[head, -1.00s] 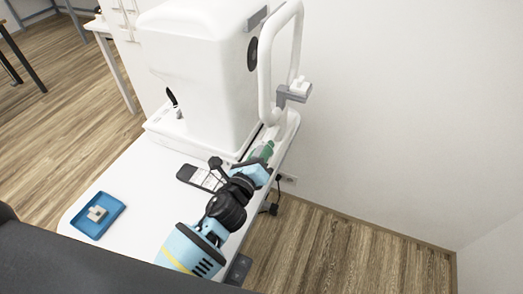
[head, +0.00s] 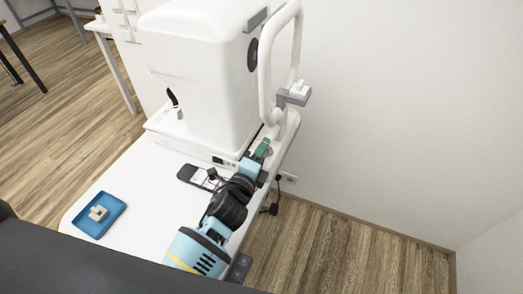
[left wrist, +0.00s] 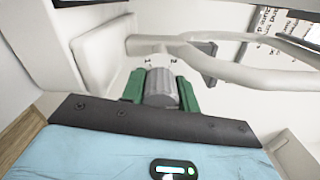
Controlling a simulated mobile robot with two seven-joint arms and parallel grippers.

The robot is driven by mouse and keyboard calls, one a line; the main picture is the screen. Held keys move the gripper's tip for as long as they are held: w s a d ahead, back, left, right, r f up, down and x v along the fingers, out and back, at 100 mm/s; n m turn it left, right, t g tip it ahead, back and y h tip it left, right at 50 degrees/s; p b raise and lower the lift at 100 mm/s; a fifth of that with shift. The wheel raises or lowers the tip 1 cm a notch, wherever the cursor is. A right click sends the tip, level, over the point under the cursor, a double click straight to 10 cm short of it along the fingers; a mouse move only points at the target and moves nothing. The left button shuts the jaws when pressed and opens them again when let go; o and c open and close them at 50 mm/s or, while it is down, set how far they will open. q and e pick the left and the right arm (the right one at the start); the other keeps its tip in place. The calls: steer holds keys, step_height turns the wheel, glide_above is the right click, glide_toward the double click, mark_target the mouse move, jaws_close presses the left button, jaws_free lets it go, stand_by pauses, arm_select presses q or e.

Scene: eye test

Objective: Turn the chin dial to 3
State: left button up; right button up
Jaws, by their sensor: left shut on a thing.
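The chin dial (left wrist: 160,84) is a grey ridged knob on a pale panel in the left wrist view. In the head view the left gripper (head: 262,150) is at the foot of the white headrest frame (head: 265,85); the dial is hidden there. The white eye-test machine (head: 205,70) stands beside it. My right gripper is not in view.
A blue tray (head: 85,223) with a small pale block (head: 97,213) lies on the white table (head: 140,190). A dark handheld device (head: 190,174) lies near my left arm. A grey bracket (head: 296,97) sticks out from the frame. The wall is close at right.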

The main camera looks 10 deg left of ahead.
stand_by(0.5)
arm_select(q)
steer(key=o, duration=1)
steer(key=shift+c, duration=0.2)
steer(key=s+a, duration=0.1)
steer(key=s, duration=0.6)
steer(key=shift+s+a, duration=0.25)
steer(key=shift+s, duration=0.1)
